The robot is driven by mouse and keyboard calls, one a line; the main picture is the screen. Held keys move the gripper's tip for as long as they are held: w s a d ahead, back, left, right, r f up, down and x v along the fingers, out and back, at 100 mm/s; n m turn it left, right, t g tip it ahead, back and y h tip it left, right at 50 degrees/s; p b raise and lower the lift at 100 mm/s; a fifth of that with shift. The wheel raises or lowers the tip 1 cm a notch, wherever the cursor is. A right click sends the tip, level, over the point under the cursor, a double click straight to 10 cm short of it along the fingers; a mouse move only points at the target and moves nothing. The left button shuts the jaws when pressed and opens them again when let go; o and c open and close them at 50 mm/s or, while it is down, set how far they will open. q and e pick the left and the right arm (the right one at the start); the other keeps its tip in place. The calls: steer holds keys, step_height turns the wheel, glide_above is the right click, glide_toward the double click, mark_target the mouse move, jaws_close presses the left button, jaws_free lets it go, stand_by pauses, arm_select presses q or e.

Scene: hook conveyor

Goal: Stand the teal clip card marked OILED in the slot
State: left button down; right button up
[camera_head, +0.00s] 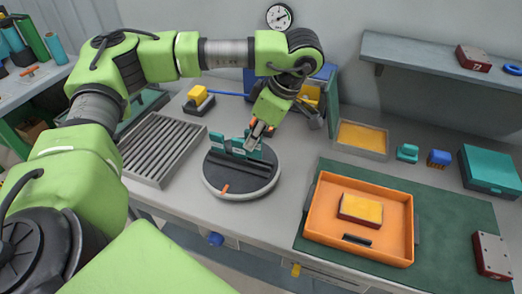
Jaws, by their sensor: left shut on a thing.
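My left gripper (258,133) points down over the dark round stand (238,187) and is shut on a teal clip card (251,143). The card is low at the stand, partly hidden by the fingers; I cannot tell whether it touches. Another teal piece (217,141) stands upright on the stand just to the left. The marking OILED is too small to read on either. I cannot make out the slot for certain. My right gripper is not in view.
An orange tray (320,219) holding a yellow-topped block (361,208) and a dark bar (357,240) is on the green mat at right. A ribbed grey rack (160,150) lies left of the stand. A yellow-lined tray (361,139) and small blocks are behind.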

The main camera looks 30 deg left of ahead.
arm_select(q)
steer(key=s+d+r+p, duration=0.1)
steer(key=s+r+p, duration=0.3)
steer(key=s+r, duration=0.5)
steer(key=shift+s+r, duration=0.15)
steer(key=shift+r, duration=0.05)
stand_by(0.5)
